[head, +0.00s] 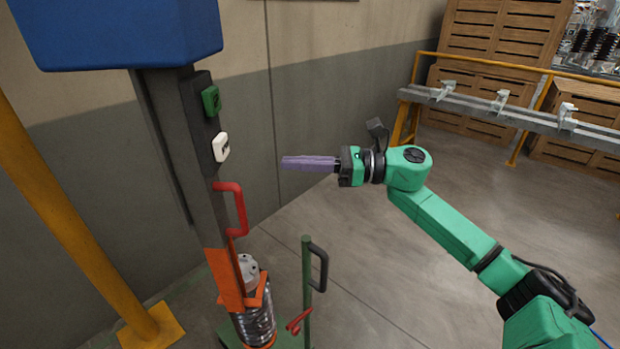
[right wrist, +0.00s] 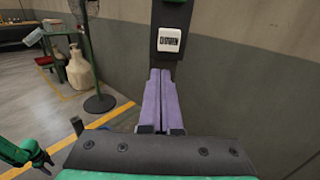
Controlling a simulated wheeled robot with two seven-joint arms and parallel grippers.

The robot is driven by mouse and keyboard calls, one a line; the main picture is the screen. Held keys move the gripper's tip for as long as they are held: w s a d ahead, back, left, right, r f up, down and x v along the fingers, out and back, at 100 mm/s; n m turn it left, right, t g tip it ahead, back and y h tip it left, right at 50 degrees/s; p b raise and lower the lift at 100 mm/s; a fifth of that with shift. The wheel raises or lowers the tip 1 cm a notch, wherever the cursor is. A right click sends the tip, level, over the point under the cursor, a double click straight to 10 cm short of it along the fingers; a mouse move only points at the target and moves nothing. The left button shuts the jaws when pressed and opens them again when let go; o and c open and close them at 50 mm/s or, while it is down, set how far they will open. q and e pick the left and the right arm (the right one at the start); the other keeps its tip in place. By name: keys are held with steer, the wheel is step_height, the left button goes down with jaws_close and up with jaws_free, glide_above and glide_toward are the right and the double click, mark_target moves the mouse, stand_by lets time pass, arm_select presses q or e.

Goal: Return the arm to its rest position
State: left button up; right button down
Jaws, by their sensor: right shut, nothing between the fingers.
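My green right arm comes in from the lower right in the head view. Its right gripper (head: 284,162) has purple fingers and is shut and empty, pointing left toward the dark grey post (head: 172,150), with a gap between them. In the right wrist view the gripper (right wrist: 161,75) shows its two purple fingers side by side, below a white switch plate (right wrist: 170,40). My left gripper is not in the head view. A green arm part with a dark gripper shows at the lower left of the right wrist view, likely my left gripper (right wrist: 42,162); its jaw state is unclear.
The post carries a green box (head: 211,101), a white switch (head: 221,147) and a red handle (head: 236,205). A green stand (head: 307,275) with a black handle is below. A yellow pole (head: 75,230) stands left. A grey rail (head: 530,120) and wooden crates are at the back right.

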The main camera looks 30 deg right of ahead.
arm_select(q)
steer(key=shift+w+a+f, duration=0.15)
steer(key=shift+a+f, duration=0.05)
steer(key=shift+f, duration=0.25)
arm_select(e)
steer(key=shift+v, duration=1.25)
steer(key=shift+a, duration=0.15)
